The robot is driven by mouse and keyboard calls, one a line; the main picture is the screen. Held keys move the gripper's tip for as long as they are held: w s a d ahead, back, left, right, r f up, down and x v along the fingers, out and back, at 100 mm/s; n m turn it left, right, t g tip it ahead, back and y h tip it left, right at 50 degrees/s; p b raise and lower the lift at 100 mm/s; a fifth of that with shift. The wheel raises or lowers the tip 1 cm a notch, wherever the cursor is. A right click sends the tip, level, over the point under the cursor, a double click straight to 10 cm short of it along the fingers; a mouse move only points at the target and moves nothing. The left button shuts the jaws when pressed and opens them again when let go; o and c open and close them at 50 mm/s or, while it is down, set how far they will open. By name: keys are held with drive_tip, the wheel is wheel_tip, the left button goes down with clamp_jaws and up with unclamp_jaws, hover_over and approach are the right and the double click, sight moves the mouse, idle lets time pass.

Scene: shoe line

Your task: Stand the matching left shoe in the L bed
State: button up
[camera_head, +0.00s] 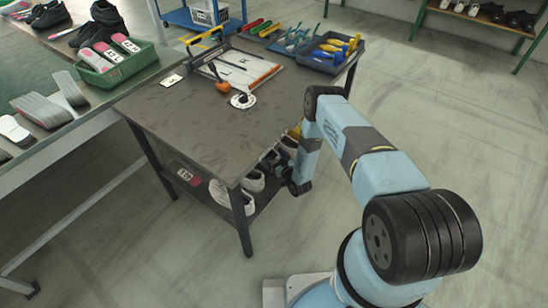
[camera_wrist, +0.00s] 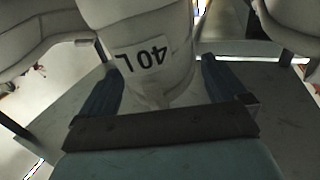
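A pale shoe (camera_wrist: 150,25) labelled 40L, upside down in the wrist view, stands heel-on between the two fingers of my gripper (camera_wrist: 162,85). The fingers flank its heel closely; whether they press on it is unclear. In the head view my gripper is largely hidden by my arm at the lower shelf (camera_head: 262,196) of the dark table. Pale shoes (camera_head: 252,180) are on that shelf. A fixture with pale flat beds (camera_head: 240,68) and a yellow handle sits on the tabletop; I cannot read which bed is L.
Other pale shoes (camera_wrist: 40,25) stand close on both sides in the wrist view. The dark tabletop (camera_head: 185,112) is clear at the front; a tool tray (camera_head: 328,62) is at its back right.

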drive_tip(key=shift+r, duration=0.55)
drive_tip(key=v, duration=1.2)
drive_tip(key=shift+s, duration=0.1)
